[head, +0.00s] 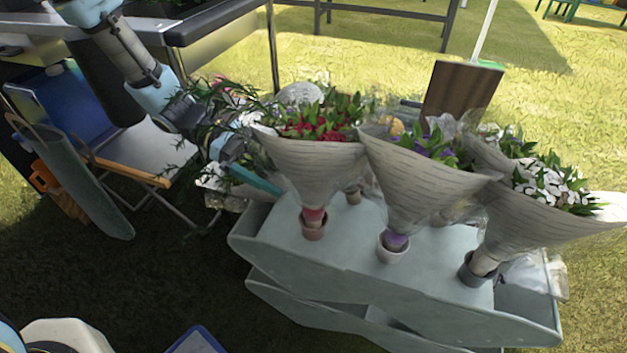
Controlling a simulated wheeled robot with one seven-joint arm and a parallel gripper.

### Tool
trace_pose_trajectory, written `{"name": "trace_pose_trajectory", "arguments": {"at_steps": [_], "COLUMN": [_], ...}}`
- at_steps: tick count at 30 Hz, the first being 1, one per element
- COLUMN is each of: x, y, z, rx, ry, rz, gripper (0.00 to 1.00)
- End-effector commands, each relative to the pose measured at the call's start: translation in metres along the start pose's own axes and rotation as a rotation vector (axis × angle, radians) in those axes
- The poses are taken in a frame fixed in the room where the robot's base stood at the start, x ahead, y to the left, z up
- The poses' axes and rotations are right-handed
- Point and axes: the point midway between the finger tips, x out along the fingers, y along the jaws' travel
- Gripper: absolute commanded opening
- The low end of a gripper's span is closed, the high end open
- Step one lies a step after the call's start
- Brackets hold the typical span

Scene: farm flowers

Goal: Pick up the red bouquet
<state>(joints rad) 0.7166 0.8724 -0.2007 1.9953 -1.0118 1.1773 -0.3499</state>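The red bouquet (312,165) is a paper cone with red flowers and green leaves at its top. It stands upright in a small brown pot (313,228) at the left end of the grey-blue stand (345,262). My gripper (258,178) is at the left side of the red bouquet's cone, with one teal finger showing close to the paper. I cannot tell whether it touches. The other finger is hidden, so the opening cannot be judged.
A purple bouquet (415,180) and a white bouquet (540,215) stand to the right on the same stand, with cones close together. A folding chair (150,150) and table (225,55) are at the left. Open grass lies behind at the right.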

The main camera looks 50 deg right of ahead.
Motion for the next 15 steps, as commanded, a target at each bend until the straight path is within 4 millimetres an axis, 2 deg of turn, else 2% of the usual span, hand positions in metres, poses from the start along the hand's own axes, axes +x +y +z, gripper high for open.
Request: {"name": "trace_pose_trajectory", "arguments": {"at_steps": [3,10,15], "x": [0.017,0.034,0.060], "y": [0.000,0.001,0.003], "z": [-0.001,-0.001,-0.003], "rx": [0.001,0.001,0.002], "ry": [0.000,0.001,0.003], "rz": [-0.002,-0.002,-0.004], "gripper": [1.00,1.00,1.00]}}
